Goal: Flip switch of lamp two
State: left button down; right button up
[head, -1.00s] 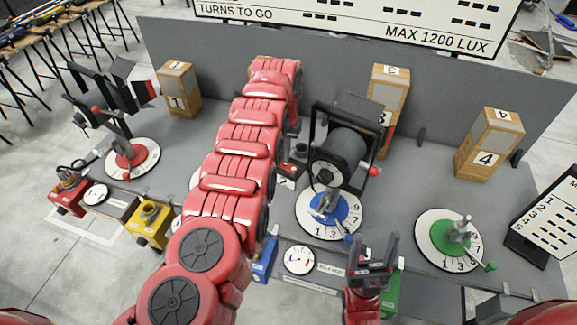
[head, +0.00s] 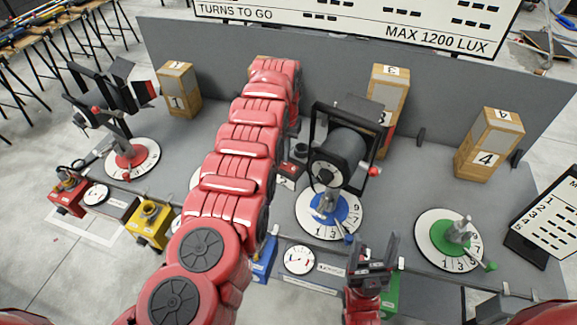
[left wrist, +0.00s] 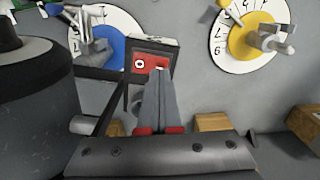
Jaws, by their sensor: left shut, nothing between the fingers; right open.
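A small black box with a red rocker switch (left wrist: 152,62), marked with a white O, stands upright in the left wrist view. In the head view the switch box (head: 293,170) shows partly beside my left arm, above a label 2. My left gripper (left wrist: 160,76) is shut and empty, its fingertips at the right part of the red rocker; whether they touch it I cannot tell. In the head view my left arm hides most of that gripper. My right gripper (head: 377,246) is open and empty at the table's front edge.
A large black lamp (head: 345,150) stands close right of the switch, over a blue dial (head: 343,223). Wooden blocks 1 (head: 179,88), 3 (head: 390,82) and 4 (head: 487,150) stand near the grey back wall (head: 330,62). A green dial (head: 436,240) is at right.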

pick_arm(q)
jog(key=shift+f+b, duration=0.5)
jog(key=shift+f, duration=0.4)
dwell(0.8)
jog(key=shift+r+p, duration=0.35)
jog(key=shift+r, duration=3.2)
